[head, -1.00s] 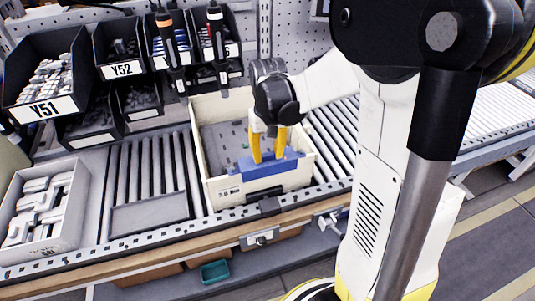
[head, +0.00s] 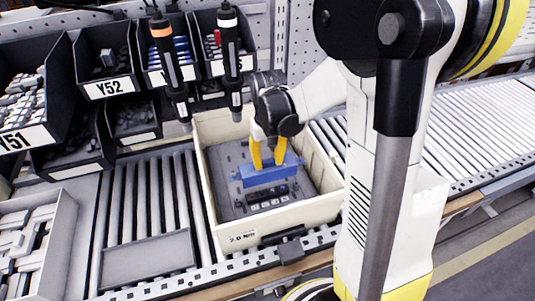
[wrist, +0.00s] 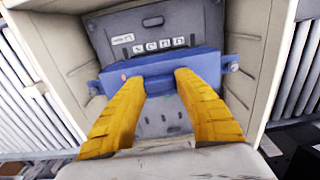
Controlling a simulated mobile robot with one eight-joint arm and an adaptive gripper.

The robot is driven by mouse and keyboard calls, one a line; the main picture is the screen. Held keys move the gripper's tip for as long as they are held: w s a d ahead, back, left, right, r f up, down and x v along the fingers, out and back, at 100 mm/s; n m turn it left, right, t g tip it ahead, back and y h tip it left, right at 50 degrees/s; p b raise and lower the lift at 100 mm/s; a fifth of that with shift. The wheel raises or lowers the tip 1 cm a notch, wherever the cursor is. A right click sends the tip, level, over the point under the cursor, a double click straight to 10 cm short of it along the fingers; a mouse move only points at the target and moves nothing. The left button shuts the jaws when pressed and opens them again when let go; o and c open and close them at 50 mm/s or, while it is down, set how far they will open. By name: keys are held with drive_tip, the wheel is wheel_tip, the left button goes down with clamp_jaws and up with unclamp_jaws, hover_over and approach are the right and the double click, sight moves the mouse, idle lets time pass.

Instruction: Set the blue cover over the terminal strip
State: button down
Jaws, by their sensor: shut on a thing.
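The blue cover (head: 266,175) is a long block with a small tab at each end. My gripper (head: 267,162) is shut on it with its yellow fingers and holds it inside the cream tote. In the wrist view the cover (wrist: 160,72) spans between the fingertips of my gripper (wrist: 160,82). The terminal strip (head: 268,195) is a dark row with pale labels on the grey panel in the tote. It also shows in the wrist view (wrist: 150,20), just beyond the cover. The cover appears beside the strip; its height above the panel is hard to tell.
The cream tote (head: 245,235) has raised walls around the panel and sits on the roller conveyor (head: 145,200). Two hanging screwdrivers (head: 232,60) (head: 168,65) are behind the tote. Black bins (head: 105,65) stand at the back left. A tray of grey parts (head: 35,245) is at the left.

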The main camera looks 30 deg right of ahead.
drive_tip(key=f+b, duration=0.2)
drive_tip(key=f, duration=0.1)
drive_tip(key=f+b, duration=0.2)
drive_tip(key=f, duration=0.2)
drive_tip(key=f+b, duration=0.2)
drive_tip(key=f, duration=0.2)
drive_tip(key=shift+w, duration=0.25)
drive_tip(key=shift+f+b, duration=0.5)
drive_tip(key=shift+b, duration=0.05)
idle(0.6)
drive_tip(key=c, duration=0.9)
unclamp_jaws()
drive_tip(key=shift+r, duration=0.1)
wheel_tip(320, 180, up, 12)
drive_tip(key=shift+f, duration=0.1)
